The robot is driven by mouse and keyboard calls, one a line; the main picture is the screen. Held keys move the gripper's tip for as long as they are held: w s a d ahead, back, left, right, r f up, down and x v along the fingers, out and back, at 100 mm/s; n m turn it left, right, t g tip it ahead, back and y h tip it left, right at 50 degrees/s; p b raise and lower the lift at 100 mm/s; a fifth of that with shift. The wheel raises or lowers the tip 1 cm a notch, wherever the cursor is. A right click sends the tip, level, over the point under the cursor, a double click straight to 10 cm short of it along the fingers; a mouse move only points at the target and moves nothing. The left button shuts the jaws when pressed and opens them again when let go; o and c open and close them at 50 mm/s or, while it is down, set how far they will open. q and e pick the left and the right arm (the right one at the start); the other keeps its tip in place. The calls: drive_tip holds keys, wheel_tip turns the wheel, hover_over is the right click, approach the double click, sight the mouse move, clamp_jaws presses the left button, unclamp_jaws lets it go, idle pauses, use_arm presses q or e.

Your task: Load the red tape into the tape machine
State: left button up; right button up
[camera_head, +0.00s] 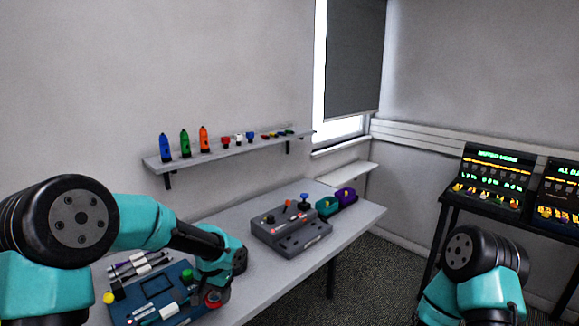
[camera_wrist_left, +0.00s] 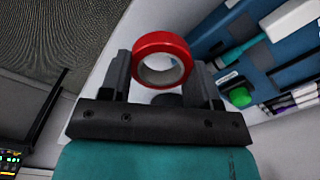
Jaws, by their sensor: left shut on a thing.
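The red tape (camera_wrist_left: 163,43) is a ring with a light inner core. In the left wrist view it sits between the two dark fingers of my left gripper (camera_wrist_left: 163,75), which is shut on it. In the head view the red tape (camera_head: 213,299) shows beside the blue tray, partly hidden by my left gripper (camera_head: 217,290).
A blue tray (camera_head: 150,287) with pens and a green-capped item lies at the front left of the table (camera_head: 345,225). A wall shelf (camera_head: 215,150) holds bottles and small items. Black consoles (camera_head: 495,177) stand at right.

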use_arm(q)
drive_tip(key=shift+m, duration=0.6)
drive_tip(key=s+a+r, duration=0.1)
drive_tip(key=a, duration=0.3)
drive_tip(key=s+a, duration=0.2)
drive_tip(key=a, duration=0.3)
drive_tip(key=s+a+r, duration=0.1)
drive_tip(key=a, duration=0.4)
drive_tip(key=shift+s+a+r, duration=0.2)
drive_tip(key=shift+s+r, duration=0.1)
drive_tip(key=shift+s, duration=0.05)
drive_tip(key=shift+w, duration=0.1)
hover_over(157, 285)
drive_tip(key=shift+w+f, duration=0.1)
drive_tip(key=shift+f, duration=0.65)
drive_tip(key=shift+f, duration=1.75)
drive_tip(key=shift+f, duration=0.6)
drive_tip(key=o, duration=0.9)
